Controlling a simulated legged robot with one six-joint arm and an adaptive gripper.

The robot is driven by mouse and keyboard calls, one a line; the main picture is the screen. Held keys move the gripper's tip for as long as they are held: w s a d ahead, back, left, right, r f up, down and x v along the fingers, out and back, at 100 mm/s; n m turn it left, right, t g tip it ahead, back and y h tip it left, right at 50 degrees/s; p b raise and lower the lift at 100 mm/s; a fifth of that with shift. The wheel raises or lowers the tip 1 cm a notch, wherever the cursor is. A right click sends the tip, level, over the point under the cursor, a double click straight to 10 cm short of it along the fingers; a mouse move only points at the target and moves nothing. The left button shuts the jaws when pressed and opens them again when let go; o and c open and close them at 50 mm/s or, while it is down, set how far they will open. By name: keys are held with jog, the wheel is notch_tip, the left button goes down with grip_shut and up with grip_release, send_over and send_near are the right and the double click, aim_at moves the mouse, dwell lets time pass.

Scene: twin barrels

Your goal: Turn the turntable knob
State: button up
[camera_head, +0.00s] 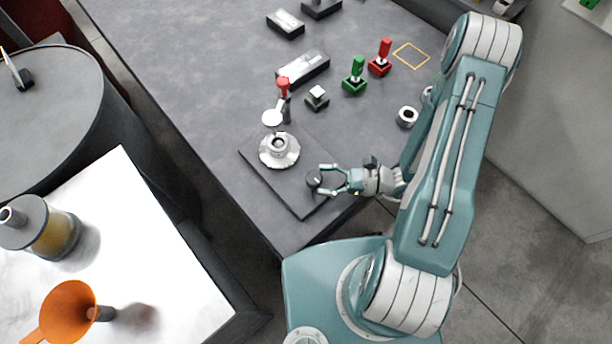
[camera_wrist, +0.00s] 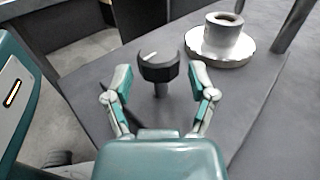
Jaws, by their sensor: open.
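The turntable knob (camera_wrist: 158,68) is a black faceted knob with a white line on top, standing on a thin stem. In the head view the knob (camera_head: 314,178) sits near the front corner of a dark square base plate (camera_head: 290,198). The round silver turntable (camera_head: 279,150) is on the same plate; it also shows in the wrist view (camera_wrist: 222,42). My gripper (camera_head: 322,180) is open, with its fingers on either side of the knob. In the wrist view my gripper (camera_wrist: 158,85) has the knob between its fingertips; I cannot tell whether they touch it.
A red-topped lever (camera_head: 283,88) stands behind the turntable. Green (camera_head: 355,76) and red (camera_head: 381,58) joysticks and a small button box (camera_head: 317,97) are farther back. A white table at left holds an orange funnel (camera_head: 68,310) and a jar (camera_head: 52,232). The grey table's left part is clear.

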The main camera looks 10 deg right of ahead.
jog(key=shift+w+a, duration=0.25)
jog(key=shift+a, duration=0.9)
jog(key=shift+w+a, duration=0.2)
jog(key=shift+a, duration=0.95)
jog(key=c, duration=0.9)
